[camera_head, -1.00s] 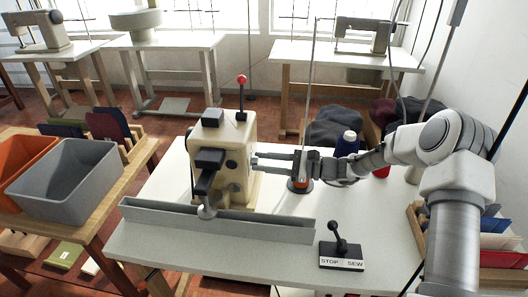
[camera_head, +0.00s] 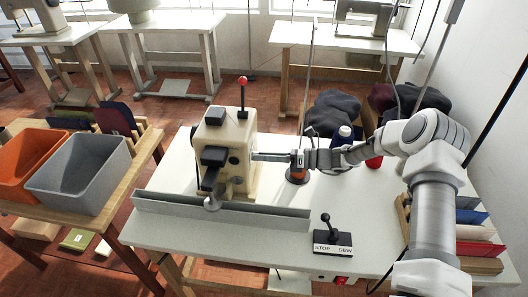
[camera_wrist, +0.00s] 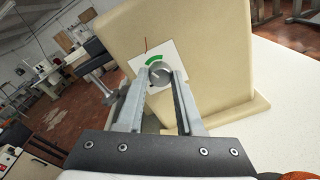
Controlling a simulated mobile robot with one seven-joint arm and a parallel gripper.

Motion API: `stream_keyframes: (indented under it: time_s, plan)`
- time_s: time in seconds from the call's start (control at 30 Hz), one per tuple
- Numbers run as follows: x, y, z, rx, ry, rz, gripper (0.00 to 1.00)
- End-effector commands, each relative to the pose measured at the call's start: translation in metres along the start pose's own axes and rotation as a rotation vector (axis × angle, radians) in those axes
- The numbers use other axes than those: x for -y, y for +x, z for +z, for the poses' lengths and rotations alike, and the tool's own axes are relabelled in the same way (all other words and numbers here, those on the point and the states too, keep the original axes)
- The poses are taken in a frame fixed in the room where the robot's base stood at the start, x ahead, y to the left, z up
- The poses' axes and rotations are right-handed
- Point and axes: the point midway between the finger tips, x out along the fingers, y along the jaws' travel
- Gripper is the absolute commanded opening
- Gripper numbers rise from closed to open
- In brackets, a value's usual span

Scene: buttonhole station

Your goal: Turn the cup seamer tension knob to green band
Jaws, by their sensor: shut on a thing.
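The cup seamer (camera_head: 226,135) is a cream machine standing on the white table, with a red-topped lever on top. Its tension knob (camera_wrist: 159,75) is a small grey dial on a white plate on the machine's side, seen in the wrist view. A green band (camera_wrist: 153,60) is printed on the plate just above the knob. My gripper (camera_head: 256,156) reaches the machine's right side in the head view. In the wrist view my gripper (camera_wrist: 158,84) has its fingers shut on the knob, one on each side. The knob's pointer is too small to read surely.
A stop/sew lever box (camera_head: 332,240) stands at the table's front right. A grey trough (camera_head: 222,219) runs along the front. Thread cones (camera_head: 344,133) stand behind my arm. Grey and orange bins (camera_head: 84,172) are on the left table.

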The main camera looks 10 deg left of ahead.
Motion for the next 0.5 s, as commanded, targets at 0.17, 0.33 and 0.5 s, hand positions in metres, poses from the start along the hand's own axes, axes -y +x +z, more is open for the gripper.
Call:
stream_keyframes:
  time_s: [0.17, 0.33, 0.5]
  plan:
    - [-0.0003, -0.0003, 0.0015, -0.008, 0.152, 0.009, 0.0]
    - [0.0004, -0.0002, 0.0009, -0.015, 0.272, 0.016, 0.0]
    - [0.0007, -0.0002, 0.0003, -0.02, 0.36, 0.022, 0.0]
